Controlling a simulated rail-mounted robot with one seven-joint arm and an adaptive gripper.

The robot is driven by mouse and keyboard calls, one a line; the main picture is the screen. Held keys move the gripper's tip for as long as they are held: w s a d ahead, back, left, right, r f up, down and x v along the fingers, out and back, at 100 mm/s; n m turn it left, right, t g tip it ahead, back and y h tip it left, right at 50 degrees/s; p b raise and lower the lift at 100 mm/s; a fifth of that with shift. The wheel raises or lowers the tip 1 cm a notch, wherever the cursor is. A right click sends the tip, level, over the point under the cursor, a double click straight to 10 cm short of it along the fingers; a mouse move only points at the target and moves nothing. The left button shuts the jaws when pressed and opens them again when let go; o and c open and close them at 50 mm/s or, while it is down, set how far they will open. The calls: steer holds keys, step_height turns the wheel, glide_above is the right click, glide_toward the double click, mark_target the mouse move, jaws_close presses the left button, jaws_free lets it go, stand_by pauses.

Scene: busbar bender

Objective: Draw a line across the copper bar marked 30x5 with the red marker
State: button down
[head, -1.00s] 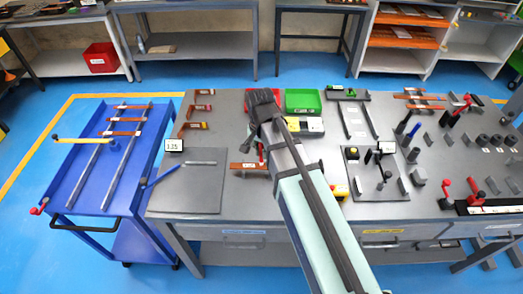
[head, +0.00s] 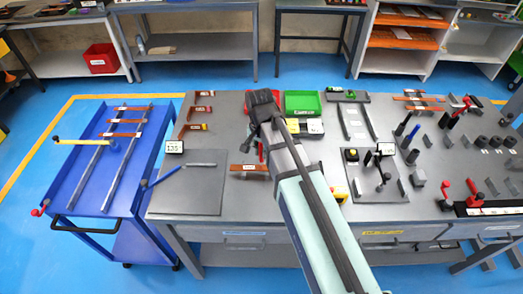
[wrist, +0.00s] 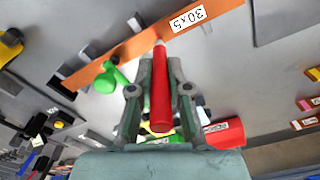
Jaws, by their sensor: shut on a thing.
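My gripper (wrist: 158,80) is shut on the red marker (wrist: 160,95), whose pale tip points at the copper bar. The copper bar marked 30x5 (wrist: 130,46) runs diagonally across the top of the wrist view, with its white label (wrist: 188,18) to the right of the tip. The tip is at or very near the bar's edge; I cannot tell whether it touches. No line shows on the visible part of the bar. In the head view the bar (head: 236,168) lies on the grey bench below my gripper (head: 258,140), and the marker (head: 261,152) shows only as a thin red strip.
A green knobbed part (wrist: 110,76) is close beside the bar. A green bin (head: 302,103) stands behind my arm. Left of the bar are a dark plate (head: 195,197) and a small display (head: 174,147). A blue cart (head: 85,185) stands at the left.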

steer(key=shift+w+p, duration=0.35)
steer(key=shift+w, duration=0.2)
stand_by(0.9)
steer(key=shift+r, duration=0.1)
step_height(320, 180, up, 7)
steer(key=p, duration=0.5)
stand_by(0.9)
steer(key=shift+f, duration=0.2)
stand_by(0.4)
